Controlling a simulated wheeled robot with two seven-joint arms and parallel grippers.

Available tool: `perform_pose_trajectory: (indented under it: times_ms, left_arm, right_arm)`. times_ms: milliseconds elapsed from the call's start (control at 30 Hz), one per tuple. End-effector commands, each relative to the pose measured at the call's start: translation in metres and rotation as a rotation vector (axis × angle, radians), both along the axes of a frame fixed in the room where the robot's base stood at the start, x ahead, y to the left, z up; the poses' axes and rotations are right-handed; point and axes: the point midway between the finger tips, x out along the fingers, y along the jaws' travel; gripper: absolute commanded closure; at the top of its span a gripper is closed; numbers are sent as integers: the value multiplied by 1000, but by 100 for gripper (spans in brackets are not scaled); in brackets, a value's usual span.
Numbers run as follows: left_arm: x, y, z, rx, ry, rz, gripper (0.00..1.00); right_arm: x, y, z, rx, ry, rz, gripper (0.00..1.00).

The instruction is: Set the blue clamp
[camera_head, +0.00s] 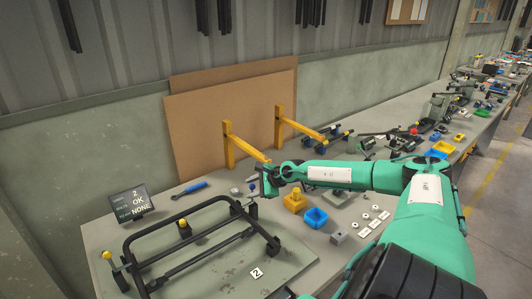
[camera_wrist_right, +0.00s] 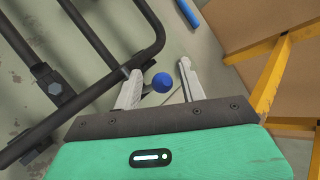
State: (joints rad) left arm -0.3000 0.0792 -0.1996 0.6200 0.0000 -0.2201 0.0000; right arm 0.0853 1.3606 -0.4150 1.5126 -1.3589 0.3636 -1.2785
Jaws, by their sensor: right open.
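A round blue knob (camera_wrist_right: 161,82), which looks like the blue clamp's handle, shows between the fingertips of my right gripper (camera_wrist_right: 158,84) in the right wrist view. The fingers are apart, with a gap visible on each side of the knob. How deep the knob lies between them I cannot tell. In the head view my right gripper (camera_head: 264,184) is above the bench at the far right corner of the black lounger frame (camera_head: 177,269), and the blue knob is not clear there. The frame also shows in the wrist view (camera_wrist_right: 92,36). My left gripper is out of view.
Yellow knobs (camera_head: 183,226) stand along the frame. A blue-handled tool (camera_head: 193,187) lies behind it. Yellow brackets (camera_head: 243,148) rise behind the gripper. A small screen (camera_head: 132,204) stands at left.

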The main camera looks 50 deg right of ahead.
Motion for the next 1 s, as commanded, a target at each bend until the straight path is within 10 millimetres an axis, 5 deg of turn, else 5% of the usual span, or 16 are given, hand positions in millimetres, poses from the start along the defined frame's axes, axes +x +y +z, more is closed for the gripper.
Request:
perform_pose_trajectory:
  times_ms: [267, 733, 1000]
  left_arm:
    - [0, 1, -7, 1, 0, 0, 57]
    - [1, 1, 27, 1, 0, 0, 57]
    - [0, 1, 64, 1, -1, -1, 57]
  right_arm:
    - [-18, -3, 12, -4, 5, 2, 59]
    - [-41, -8, 34, -2, 6, 1, 59]
    - [-53, -10, 46, 3, 4, 3, 59]
